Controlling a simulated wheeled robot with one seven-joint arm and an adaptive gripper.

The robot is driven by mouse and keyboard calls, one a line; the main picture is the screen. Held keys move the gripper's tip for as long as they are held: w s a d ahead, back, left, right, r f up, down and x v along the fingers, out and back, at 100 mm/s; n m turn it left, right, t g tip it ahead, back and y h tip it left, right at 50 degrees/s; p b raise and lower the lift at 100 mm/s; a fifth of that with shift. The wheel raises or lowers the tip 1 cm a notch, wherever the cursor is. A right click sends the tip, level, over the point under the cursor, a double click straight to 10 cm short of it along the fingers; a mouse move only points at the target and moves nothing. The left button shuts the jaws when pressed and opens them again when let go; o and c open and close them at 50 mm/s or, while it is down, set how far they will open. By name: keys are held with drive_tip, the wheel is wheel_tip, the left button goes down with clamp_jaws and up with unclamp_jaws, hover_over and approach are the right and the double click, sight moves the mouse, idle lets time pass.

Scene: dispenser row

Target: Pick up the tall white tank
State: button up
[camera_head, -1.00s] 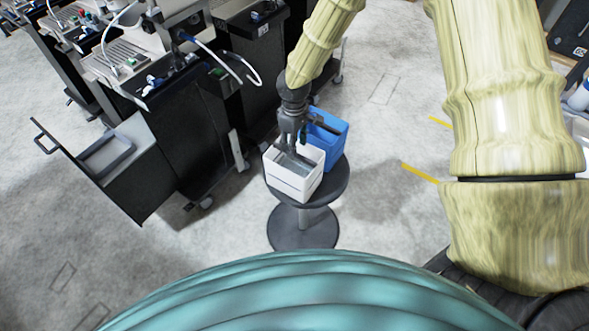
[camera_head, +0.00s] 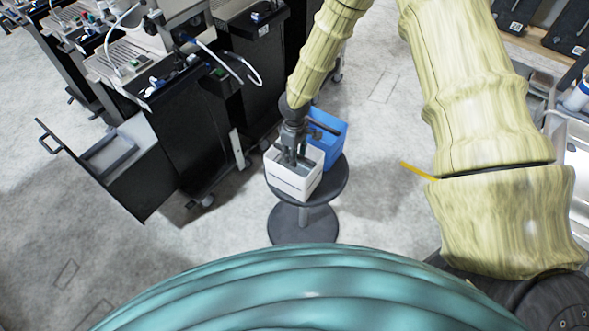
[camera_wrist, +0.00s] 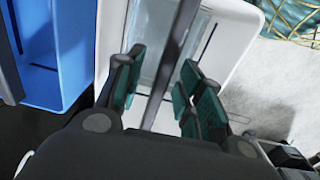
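The tall white tank (camera_head: 293,186) stands upright on a small round dark table (camera_head: 336,184). My gripper (camera_head: 290,161) points down at its open top, with the fingers low at or inside the rim. In the wrist view the white tank (camera_wrist: 228,45) fills the middle, and my gripper (camera_wrist: 161,87) is open, its dark green finger pads apart. A thin grey upright edge shows between the pads; I cannot tell whether either pad touches it.
A blue bin (camera_head: 330,132) stands close behind the white tank on the same table. A black cabinet (camera_head: 180,130) with an open drawer (camera_head: 125,165) is to the left. Clear floor lies right of the table.

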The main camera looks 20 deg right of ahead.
clamp_jaws()
drive_tip(key=shift+r, duration=0.15)
idle(0.5)
